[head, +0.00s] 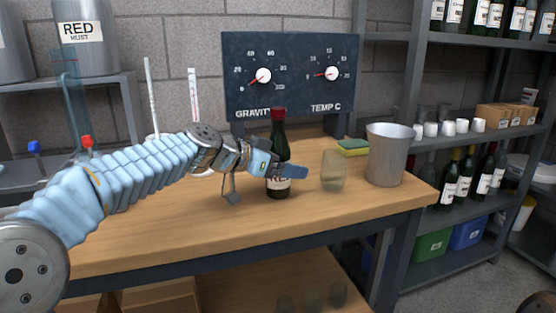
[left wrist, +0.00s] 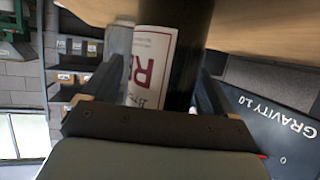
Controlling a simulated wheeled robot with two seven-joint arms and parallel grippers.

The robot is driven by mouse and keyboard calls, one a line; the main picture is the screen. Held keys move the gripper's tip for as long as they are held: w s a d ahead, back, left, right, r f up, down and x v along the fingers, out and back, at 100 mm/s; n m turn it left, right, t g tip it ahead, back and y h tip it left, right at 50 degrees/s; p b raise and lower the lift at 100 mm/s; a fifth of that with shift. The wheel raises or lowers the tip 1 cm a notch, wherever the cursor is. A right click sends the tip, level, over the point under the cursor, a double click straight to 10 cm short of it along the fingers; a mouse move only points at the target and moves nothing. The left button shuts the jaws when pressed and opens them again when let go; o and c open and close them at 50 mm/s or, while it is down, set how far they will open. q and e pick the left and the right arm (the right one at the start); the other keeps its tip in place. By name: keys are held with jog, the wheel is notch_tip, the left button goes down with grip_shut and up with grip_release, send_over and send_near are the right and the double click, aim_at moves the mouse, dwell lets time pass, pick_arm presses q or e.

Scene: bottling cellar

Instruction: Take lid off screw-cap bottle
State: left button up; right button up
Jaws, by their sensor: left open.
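The bottle (head: 280,145) is dark green with a white label and a red cap (head: 278,114). It stands upright on the wooden bench (head: 170,232), in front of the gauge panel. My left gripper (head: 288,169) is open at the bottle's body, well below the cap, and one finger crosses in front of the glass. In the left wrist view the bottle (left wrist: 187,65) stands between the two spread fingers of my left gripper (left wrist: 153,92), and its label shows. I cannot tell whether either finger touches it. The cap is out of that view. My right gripper is not in view.
A clear glass (head: 333,170) stands just right of the bottle, with a metal bucket (head: 387,155) further right. A sponge (head: 352,147) lies behind them. The gauge panel (head: 292,75) rises behind the bottle. The front left of the bench is clear.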

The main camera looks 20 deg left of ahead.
aim_at(284, 149)
pick_arm(q)
jog(key=shift+r, duration=0.1)
jog(key=c, duration=1.4)
jog(key=shift+o, duration=0.2)
jog(key=shift+r, duration=0.35)
notch_tip(284, 149, up, 3)
jog(key=shift+f, duration=0.15)
jog(key=s+r, duration=0.1)
jog(key=r, duration=0.1)
jog(key=s+a+r, duration=0.1)
jog(key=s+r, duration=0.1)
jog(key=s+a+r, duration=0.1)
jog(key=r, duration=0.1)
jog(key=shift+s+a+p, duration=0.15)
jog(key=shift+s+p, duration=0.15)
jog(key=shift+s, duration=0.05)
jog(key=s+d+b+v, duration=0.1)
jog(key=v, duration=0.8)
jog(key=shift+s+d, duration=0.3)
